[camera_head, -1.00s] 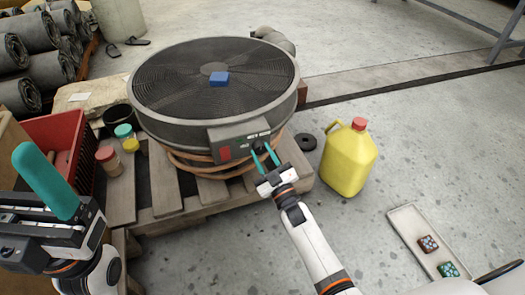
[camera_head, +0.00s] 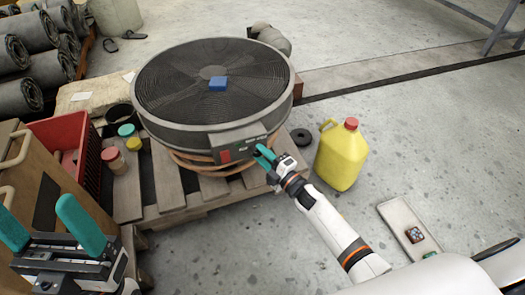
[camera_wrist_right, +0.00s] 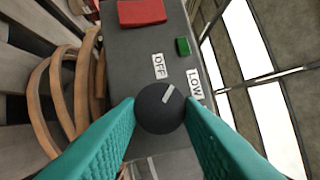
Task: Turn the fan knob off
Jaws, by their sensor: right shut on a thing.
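The fan (camera_head: 175,85) is a large dark drum fan lying face up on a wooden pallet, with a grey control box (camera_head: 215,141) on its near side. In the right wrist view the round black knob (camera_wrist_right: 152,112) sits between the teal fingers of my right gripper (camera_wrist_right: 160,112), which is shut on it. The knob's white mark points between the OFF label (camera_wrist_right: 160,66) and the LOW label (camera_wrist_right: 195,85). In the head view my right gripper (camera_head: 265,155) covers the knob. My left gripper (camera_head: 44,215) is open and empty at the lower left.
A red switch (camera_wrist_right: 142,12) and a green light (camera_wrist_right: 183,46) are on the box. A yellow jug (camera_head: 341,158) and black ring (camera_head: 303,137) stand right of the pallet (camera_head: 165,185). A red crate (camera_head: 78,135) and jars (camera_head: 113,160) are left.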

